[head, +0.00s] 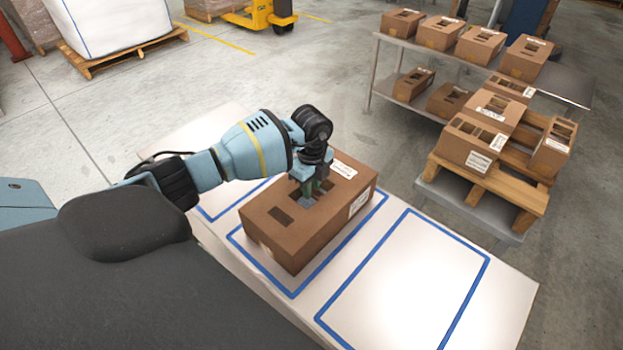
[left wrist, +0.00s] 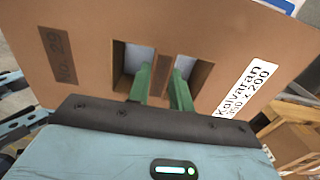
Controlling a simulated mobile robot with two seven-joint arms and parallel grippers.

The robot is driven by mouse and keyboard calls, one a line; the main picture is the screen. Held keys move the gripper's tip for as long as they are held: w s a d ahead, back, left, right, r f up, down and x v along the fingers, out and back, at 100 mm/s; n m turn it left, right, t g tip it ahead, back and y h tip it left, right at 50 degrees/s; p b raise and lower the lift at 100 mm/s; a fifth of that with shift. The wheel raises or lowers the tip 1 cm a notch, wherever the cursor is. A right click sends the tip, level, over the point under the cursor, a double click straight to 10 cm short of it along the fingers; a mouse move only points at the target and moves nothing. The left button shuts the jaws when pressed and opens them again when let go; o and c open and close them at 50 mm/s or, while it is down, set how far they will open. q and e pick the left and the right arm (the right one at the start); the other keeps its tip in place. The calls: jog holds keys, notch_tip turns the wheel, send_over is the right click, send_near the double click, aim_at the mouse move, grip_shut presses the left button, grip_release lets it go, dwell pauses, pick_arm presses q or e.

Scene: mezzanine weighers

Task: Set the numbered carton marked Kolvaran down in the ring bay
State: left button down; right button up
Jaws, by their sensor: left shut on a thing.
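The brown carton (head: 295,245) is at the middle blue-outlined bay of the white table (head: 510,295). In the left wrist view its label reads Kolvaran (left wrist: 242,88), and a dark printed number patch shows at its left. My left gripper (head: 308,190) comes down on its top. Its green fingers (left wrist: 160,88) reach into the two handle slots and are shut on the strip between them. The carton looks level; I cannot tell whether its base touches the table. No ring mark shows on any bay. My right gripper is out of view.
The right blue-outlined bay (head: 405,285) is empty. The left bay (head: 215,208) is partly hidden by my arm. Several other cartons stand on a wooden pallet (head: 470,200) and a grey bench (head: 385,95) at right. A yellow truck (head: 262,14) stands at the back.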

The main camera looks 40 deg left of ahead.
pick_arm(q)
jog(key=c, duration=1.2)
grip_release()
jog(key=shift+o, duration=0.2)
jog(key=shift+f, duration=0.15)
jog(key=shift+r+p, duration=0.35)
jog(key=shift+r, duration=3.65)
